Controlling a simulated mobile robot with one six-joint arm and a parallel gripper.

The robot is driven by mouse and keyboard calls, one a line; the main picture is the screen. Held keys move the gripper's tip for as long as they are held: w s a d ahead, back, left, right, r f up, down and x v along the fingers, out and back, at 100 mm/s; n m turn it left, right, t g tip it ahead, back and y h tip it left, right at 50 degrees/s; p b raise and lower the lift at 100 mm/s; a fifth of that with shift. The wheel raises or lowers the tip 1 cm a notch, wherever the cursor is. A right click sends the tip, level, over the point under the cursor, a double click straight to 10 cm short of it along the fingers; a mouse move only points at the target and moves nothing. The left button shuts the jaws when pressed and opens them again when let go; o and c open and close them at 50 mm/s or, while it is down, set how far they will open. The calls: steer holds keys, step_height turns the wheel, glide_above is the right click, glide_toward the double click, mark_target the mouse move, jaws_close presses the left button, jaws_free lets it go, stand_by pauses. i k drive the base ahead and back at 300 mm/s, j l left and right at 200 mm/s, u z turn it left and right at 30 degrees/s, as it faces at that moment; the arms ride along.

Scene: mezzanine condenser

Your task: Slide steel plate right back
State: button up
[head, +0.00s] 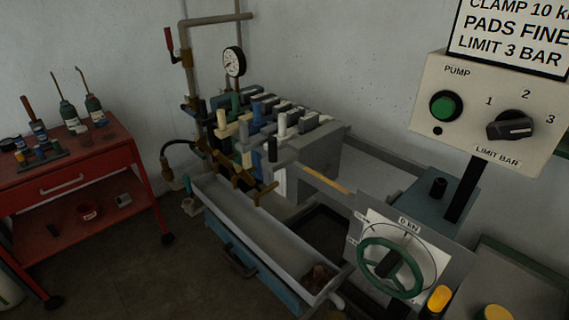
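A thick grey plate (318,160), which looks like the steel plate, stands upright at the right end of a row of narrower plates (262,118) on the press. It is at or very close to the row; I cannot tell whether they touch. The narrower plates are blue, cream, green and grey, with upright handles. A rail with a yellow strip (326,181) runs from the grey plate toward the green handwheel (390,267). Open space lies between the grey plate and the handwheel's dial panel (425,243). My gripper is not in view.
A long grey trough (262,235) lies along the press front. A control box (490,110) with a green button and selector stands at right, under a sign. A red cart (75,180) with bottles is at left. A gauge (234,61) and pipes stand behind. Floor between cart and press is clear.

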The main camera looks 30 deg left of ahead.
mark_target(319, 149)
steer(key=u, duration=1.5)
